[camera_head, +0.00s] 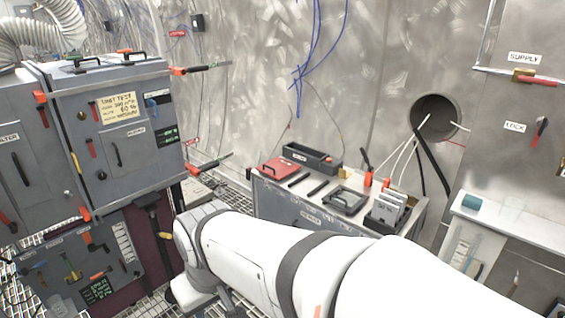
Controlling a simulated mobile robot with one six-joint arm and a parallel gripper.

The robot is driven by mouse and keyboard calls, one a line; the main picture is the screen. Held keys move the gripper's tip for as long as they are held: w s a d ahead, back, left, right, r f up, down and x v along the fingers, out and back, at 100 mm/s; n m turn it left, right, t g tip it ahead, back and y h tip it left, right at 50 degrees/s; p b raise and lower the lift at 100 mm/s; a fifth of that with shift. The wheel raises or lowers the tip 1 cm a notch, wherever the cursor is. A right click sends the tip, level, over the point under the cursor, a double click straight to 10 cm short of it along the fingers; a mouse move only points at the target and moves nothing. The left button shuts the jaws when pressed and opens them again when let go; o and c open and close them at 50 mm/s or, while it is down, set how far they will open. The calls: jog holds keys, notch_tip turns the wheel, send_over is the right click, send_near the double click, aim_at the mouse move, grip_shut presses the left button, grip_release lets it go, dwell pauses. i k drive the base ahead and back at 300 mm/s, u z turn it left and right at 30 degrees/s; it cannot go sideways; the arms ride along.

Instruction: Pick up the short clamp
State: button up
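I cannot tell which thing is the short clamp. Two orange-and-black clamp-like tools stick out from the right side of the grey cabinet, an upper one (200,69) and a lower one (207,163). On the grey workbench (262,195) stand small orange-and-black items (368,179), too small to make out. My white arm crosses the foreground from the lower right and bends down near the cabinet's foot. My gripper does not show.
The bench top also holds a dark open tray (312,157), a red case (279,166), a black frame (345,200) and a rack of white cards (389,207). A white shelf (520,235) stands at right. Blue cables (318,40) hang on the back wall.

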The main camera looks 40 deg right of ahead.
aim_at(370, 175)
jog(key=z, duration=2.15)
jog(key=k, duration=0.3)
jog(key=u, duration=1)
jog(key=i, duration=1.25)
jog(key=z, duration=0.35)
jog(key=i, duration=1.15)
jog(key=z, duration=0.85)
